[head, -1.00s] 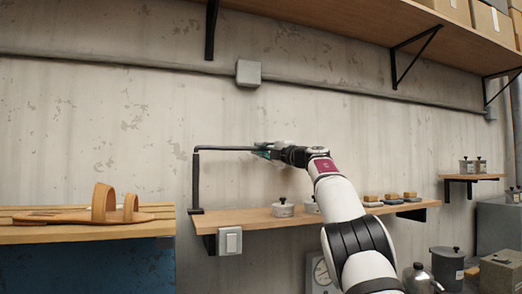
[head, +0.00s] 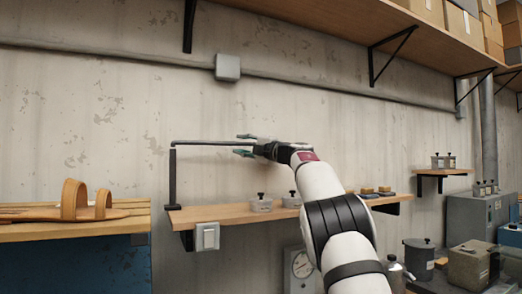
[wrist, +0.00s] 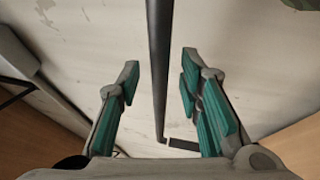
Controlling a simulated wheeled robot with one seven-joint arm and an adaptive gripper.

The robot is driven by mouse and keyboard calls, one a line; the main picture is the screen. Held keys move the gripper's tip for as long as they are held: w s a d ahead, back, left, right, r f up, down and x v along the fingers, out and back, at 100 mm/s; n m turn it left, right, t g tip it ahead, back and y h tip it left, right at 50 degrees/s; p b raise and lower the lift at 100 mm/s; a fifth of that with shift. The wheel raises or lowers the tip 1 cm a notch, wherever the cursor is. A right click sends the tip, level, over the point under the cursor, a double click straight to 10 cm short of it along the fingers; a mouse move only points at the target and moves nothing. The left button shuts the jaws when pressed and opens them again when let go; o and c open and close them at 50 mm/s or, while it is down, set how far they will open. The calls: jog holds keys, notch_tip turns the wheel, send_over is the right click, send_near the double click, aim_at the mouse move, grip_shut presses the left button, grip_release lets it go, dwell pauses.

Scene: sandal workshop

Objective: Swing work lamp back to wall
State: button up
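The work lamp (head: 205,142) has a thin dark horizontal arm along the wall. It extends right from the top of a dark upright post (head: 172,178) on the left end of a wooden shelf. My gripper (head: 243,145) is open at the right end of the lamp arm, one finger above it and one below. In the wrist view, the lamp arm (wrist: 157,40) runs between the two spread teal-padded fingers of my gripper (wrist: 160,72), with a visible gap on both sides. I cannot make out a lamp head; the arm's right end is partly hidden by my gripper.
The wooden shelf (head: 225,214) holds lidded pots (head: 261,204) below my arm. A sandal (head: 75,205) lies on the bench at left. A bracketed shelf (head: 330,22) hangs above.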

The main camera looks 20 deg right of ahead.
jog(key=shift+v, duration=0.85)
jog(key=v, duration=0.8)
jog(key=shift+s+f, duration=0.15)
jog(key=shift+s, duration=0.1)
jog(key=s+r+m+t+h, duration=0.1)
jog(key=s+r+m+h, duration=0.1)
jog(key=s+m+h, duration=1.1)
jog(key=s+a+f+m+g+y, duration=0.1)
jog(key=s+a+f+m+g, duration=0.2)
jog(key=s+a+f, duration=0.3)
jog(key=s+a+f+m+g+y, duration=0.2)
jog(key=s+a+f+m+g, duration=0.2)
jog(key=s+f, duration=1.3)
jog(key=s+a+f+m+g+y, duration=0.1)
jog(key=s+a+f+m+g, duration=0.2)
jog(key=s+a+f+g, duration=0.4)
jog(key=s+a+f, duration=0.1)
jog(key=s+f, duration=0.4)
jog(key=s, duration=0.1)
jog(key=shift+a+f+m+y, duration=0.15)
jog(key=shift+f+m+y, duration=0.15)
jog(key=shift+y, duration=0.1)
jog(key=shift+s+r, duration=0.1)
